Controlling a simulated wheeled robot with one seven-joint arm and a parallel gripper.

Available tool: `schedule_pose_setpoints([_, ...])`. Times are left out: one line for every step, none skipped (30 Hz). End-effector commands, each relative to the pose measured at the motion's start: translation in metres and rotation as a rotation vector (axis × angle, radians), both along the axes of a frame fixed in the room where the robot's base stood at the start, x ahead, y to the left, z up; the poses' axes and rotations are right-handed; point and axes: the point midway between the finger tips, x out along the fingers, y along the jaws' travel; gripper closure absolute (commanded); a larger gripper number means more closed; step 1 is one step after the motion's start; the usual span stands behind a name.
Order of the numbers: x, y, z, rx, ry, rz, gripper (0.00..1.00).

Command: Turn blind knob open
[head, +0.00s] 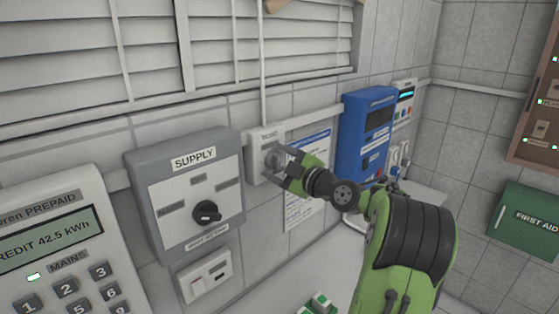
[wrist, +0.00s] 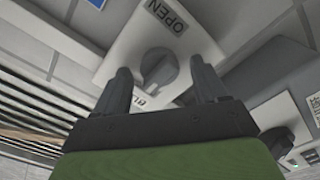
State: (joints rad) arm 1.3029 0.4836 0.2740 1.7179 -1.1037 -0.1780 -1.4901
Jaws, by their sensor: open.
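The blind knob (wrist: 160,68) is a round grey dial with a raised grip on a white wall box. An OPEN label (wrist: 165,15) is on the box, and another label is partly hidden by my gripper. In the head view the white box (head: 254,158) is on the wall below the blinds (head: 230,50). The knob (head: 272,157) is partly behind my fingers there. My gripper (wrist: 160,82) is open, with one finger on each side of the knob. I cannot tell whether the fingers touch it.
A grey SUPPLY box (head: 187,180) with a black knob is left of the blind box, and a prepaid meter (head: 55,250) is further left. A blue unit (head: 365,140) is on the wall to the right. A green first aid box (head: 527,225) is at far right.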

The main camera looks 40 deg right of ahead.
Motion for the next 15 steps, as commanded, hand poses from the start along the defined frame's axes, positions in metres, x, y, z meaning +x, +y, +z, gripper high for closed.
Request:
schedule_pose_setpoints([0.0002, -0.0001, -0.0005, 0.000, 0.000, 0.000, 0.28])
schedule_pose_setpoints([0.0001, -0.0002, -0.0007, 0.000, 0.000, 0.000, 0.28])
schedule_pose_setpoints([-0.0001, -0.0002, -0.0008, 0.000, 0.000, 0.000, 0.28])
schedule_pose_setpoints([-0.0001, -0.0003, -0.0009, 0.000, 0.001, -0.001, 0.28])
schedule_pose_setpoints([-0.0002, -0.0003, -0.0009, 0.000, 0.001, -0.001, 0.28])
schedule_pose_setpoints([-0.0003, -0.0003, -0.0009, 0.000, 0.001, -0.001, 0.34])
schedule_pose_setpoints([-0.0003, -0.0004, -0.0010, 0.000, 0.001, -0.001, 0.39])
schedule_pose_setpoints([-0.0003, -0.0004, -0.0010, 0.000, 0.001, -0.001, 0.43])
schedule_pose_setpoints([-0.0004, -0.0004, -0.0010, 0.000, 0.001, -0.001, 0.49])
schedule_pose_setpoints([-0.0004, -0.0004, -0.0010, 0.000, 0.001, -0.001, 0.54])
schedule_pose_setpoints([-0.0005, -0.0004, -0.0010, 0.000, 0.001, -0.001, 0.58])
schedule_pose_setpoints([-0.0005, -0.0004, -0.0010, 0.000, 0.001, -0.001, 0.65])
schedule_pose_setpoints([-0.0005, -0.0004, -0.0010, 0.000, 0.001, -0.001, 0.69])
schedule_pose_setpoints([-0.0005, -0.0005, -0.0009, 0.000, 0.001, -0.001, 0.74])
schedule_pose_setpoints([-0.0005, -0.0004, -0.0008, 0.000, 0.001, -0.001, 0.80])
